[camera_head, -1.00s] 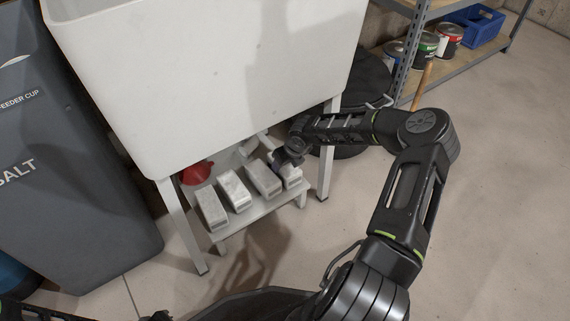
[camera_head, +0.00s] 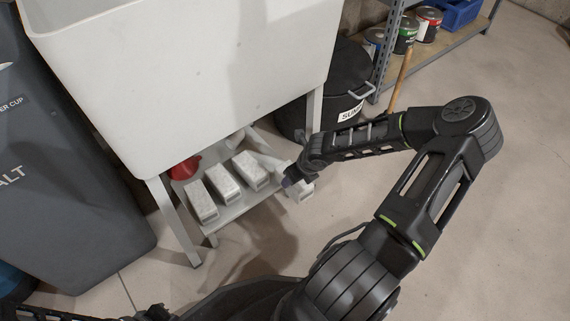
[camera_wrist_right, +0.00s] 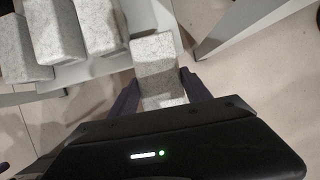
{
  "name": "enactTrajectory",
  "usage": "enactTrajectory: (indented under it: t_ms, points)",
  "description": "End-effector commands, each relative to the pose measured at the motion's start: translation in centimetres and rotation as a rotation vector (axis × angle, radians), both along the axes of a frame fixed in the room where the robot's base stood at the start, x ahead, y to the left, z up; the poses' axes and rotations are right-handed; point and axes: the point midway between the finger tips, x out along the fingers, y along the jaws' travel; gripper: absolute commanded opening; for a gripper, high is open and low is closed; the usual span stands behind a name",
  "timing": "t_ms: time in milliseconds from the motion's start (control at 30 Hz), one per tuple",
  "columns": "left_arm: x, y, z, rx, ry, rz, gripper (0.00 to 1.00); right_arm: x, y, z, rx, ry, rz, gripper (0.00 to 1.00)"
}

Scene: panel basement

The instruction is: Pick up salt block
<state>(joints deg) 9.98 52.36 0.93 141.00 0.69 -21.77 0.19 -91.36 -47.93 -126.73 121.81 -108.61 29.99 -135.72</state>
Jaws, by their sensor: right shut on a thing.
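My right gripper (camera_wrist_right: 161,92) is shut on a speckled grey-white salt block (camera_wrist_right: 155,50), with one finger on each side of it in the right wrist view. In the head view this held block (camera_head: 303,190) is at the right end of the low shelf, partly hidden by my right gripper (camera_head: 293,178). In the right wrist view it is beyond the shelf's edge. Several similar blocks stand in a row on the low white shelf (camera_head: 236,208), such as the left one (camera_head: 200,201). Of my left arm only a dark part shows at the lower left; its fingertips cannot be made out.
A white utility tub (camera_head: 185,75) on legs overhangs the shelf; a front leg (camera_head: 176,225) and a right leg (camera_head: 314,108) flank it. A red funnel (camera_head: 184,168) lies behind the blocks. A black bin (camera_head: 345,88) stands behind right. The floor at right is clear.

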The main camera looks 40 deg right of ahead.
Motion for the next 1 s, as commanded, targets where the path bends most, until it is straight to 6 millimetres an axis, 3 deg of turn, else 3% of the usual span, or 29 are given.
enactTrajectory:
  t_ms: [200, 367, 1000]
  points:
    - [0.0, 0.0, 0.2, 0.000, 0.000, 0.000, 0.00, -3.4, 0.1, 0.1, -0.001, -0.002, 0.000, 0.00]
    - [0.0, 0.0, 0.2, 0.000, 0.000, 0.000, 0.00, -4.6, 0.3, 0.1, -0.001, -0.003, 0.001, 0.00]
    - [0.0, 0.0, 0.2, 0.000, 0.000, 0.000, 0.00, -4.9, 0.3, 0.1, -0.001, -0.003, 0.002, 0.00]
